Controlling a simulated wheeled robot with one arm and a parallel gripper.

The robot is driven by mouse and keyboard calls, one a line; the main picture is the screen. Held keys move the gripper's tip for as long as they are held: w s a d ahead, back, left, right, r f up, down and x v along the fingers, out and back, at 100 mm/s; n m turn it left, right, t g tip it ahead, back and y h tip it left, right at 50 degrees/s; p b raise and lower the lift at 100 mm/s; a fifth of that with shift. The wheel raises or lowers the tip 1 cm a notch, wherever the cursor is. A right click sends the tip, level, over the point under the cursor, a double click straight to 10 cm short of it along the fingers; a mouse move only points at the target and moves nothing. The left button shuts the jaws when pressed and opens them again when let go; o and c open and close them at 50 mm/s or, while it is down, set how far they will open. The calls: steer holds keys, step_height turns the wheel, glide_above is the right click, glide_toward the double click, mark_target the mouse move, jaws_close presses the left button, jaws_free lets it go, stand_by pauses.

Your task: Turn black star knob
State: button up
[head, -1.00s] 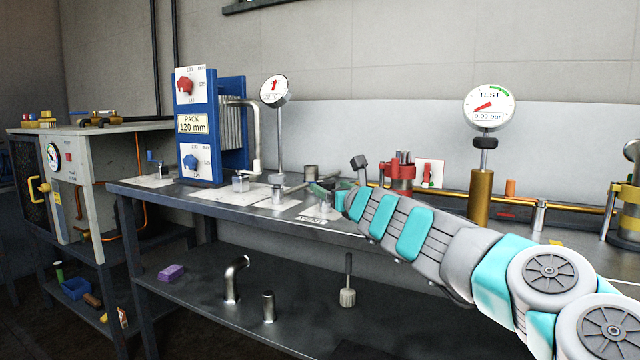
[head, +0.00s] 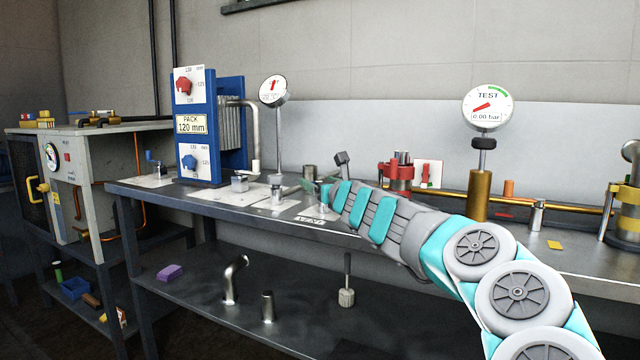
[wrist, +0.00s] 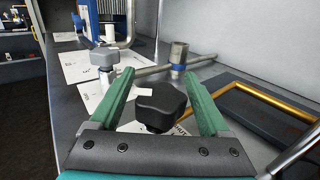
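The black star knob (wrist: 160,102) shows in the wrist view, low over the bench, with a white label partly visible under it. My gripper (wrist: 158,75) is open, with one green finger on each side of the knob. Gaps show between the knob and both fingers, so I see no contact. How deep the knob sits between the fingers is hard to tell. In the head view my gripper (head: 317,190) is small and reaches over the front part of the bench; the knob cannot be made out there.
A grey knob on a metal post (wrist: 104,58) stands beyond the left finger. A steel cylinder (wrist: 178,54) with a rod is behind. A brass pipe (wrist: 262,100) lies to the right. The blue pack unit (head: 195,135) and test gauge (head: 488,107) stand on the bench (head: 200,195).

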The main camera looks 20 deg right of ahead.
jaws_close()
stand_by(0.4)
